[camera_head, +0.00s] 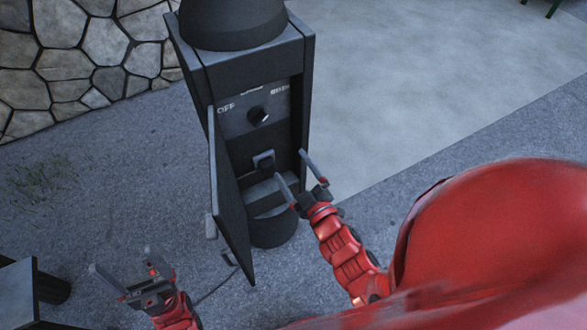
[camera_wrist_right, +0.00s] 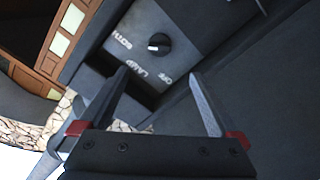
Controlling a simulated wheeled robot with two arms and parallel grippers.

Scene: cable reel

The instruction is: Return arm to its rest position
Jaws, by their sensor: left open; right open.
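My right gripper (camera_head: 290,164) is open and empty, at the right side of the open front of a dark post-like box (camera_head: 250,65). In the right wrist view its two fingers (camera_wrist_right: 158,72) are spread apart below a black knob (camera_wrist_right: 158,43), with nothing between them. The knob (camera_head: 258,115) sits on a grey panel inside the box. A plug or socket (camera_head: 264,162) shows below the knob, left of the right gripper. My left gripper (camera_head: 120,262) is open and empty at the lower left, above the ground and apart from the box.
The box's door (camera_head: 228,195) hangs open on its left side, between my two grippers. A dark bench or table (camera_head: 18,290) is at the lower left. Pale paving (camera_head: 420,90) at the right is clear.

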